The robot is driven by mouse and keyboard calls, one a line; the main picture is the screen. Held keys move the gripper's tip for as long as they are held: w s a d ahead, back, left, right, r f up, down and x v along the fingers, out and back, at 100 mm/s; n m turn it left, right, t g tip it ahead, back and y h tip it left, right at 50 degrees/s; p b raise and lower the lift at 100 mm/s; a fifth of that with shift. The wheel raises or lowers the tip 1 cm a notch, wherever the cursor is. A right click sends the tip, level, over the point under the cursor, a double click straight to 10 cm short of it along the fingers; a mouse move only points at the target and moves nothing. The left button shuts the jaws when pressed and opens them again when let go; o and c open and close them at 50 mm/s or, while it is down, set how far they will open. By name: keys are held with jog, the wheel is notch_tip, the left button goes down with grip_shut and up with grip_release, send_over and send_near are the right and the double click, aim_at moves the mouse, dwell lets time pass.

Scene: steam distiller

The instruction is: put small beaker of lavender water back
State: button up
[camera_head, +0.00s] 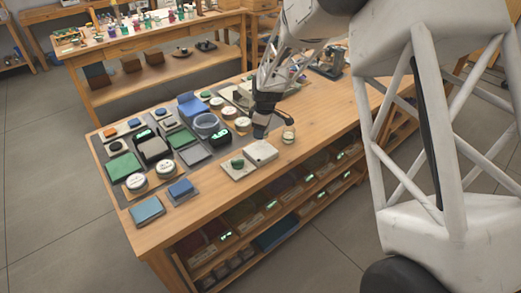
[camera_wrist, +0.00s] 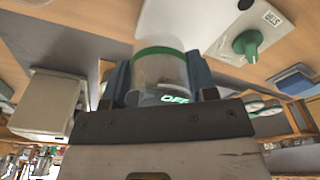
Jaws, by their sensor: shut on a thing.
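My gripper (camera_wrist: 158,76) is shut on a small clear glass beaker (camera_wrist: 160,70) with a green band around it. Its two blue-grey fingers press on both sides of the beaker in the wrist view. A green lit "OFF" shows through or beside the glass. In the head view, my gripper (camera_head: 262,126) is over the right part of the wooden bench, and I cannot make out the held beaker for certain. I cannot tell what liquid is in the beaker.
A pale stirrer unit (camera_wrist: 222,28) with a green knob (camera_wrist: 247,44) is close by. A small pale jar (camera_head: 288,134) stands right of my gripper. A grey mat (camera_head: 190,157) crowded with devices fills the bench's left. Bare wood (camera_head: 312,128) lies to the right.

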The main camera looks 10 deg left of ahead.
jog(key=s+d+r+n, duration=0.1)
jog(key=s+d+n, duration=0.1)
jog(key=s, duration=0.7)
jog(key=s+d+n, duration=0.3)
jog(key=s+n, duration=0.1)
jog(key=s, duration=0.6)
jog(key=shift+d+r+n+g, duration=0.15)
jog(key=shift+r+n+g, duration=0.2)
jog(key=shift+n+g, duration=0.05)
jog(key=shift+w, duration=0.15)
send_over(258, 150)
jog(key=shift+d+f, duration=0.3)
jog(key=shift+f, duration=0.45)
jog(key=shift+f, duration=0.1)
jog(key=shift+f, duration=1.65)
jog(key=shift+f, duration=0.15)
jog(key=o, duration=1)
jog(key=shift+c, duration=0.2)
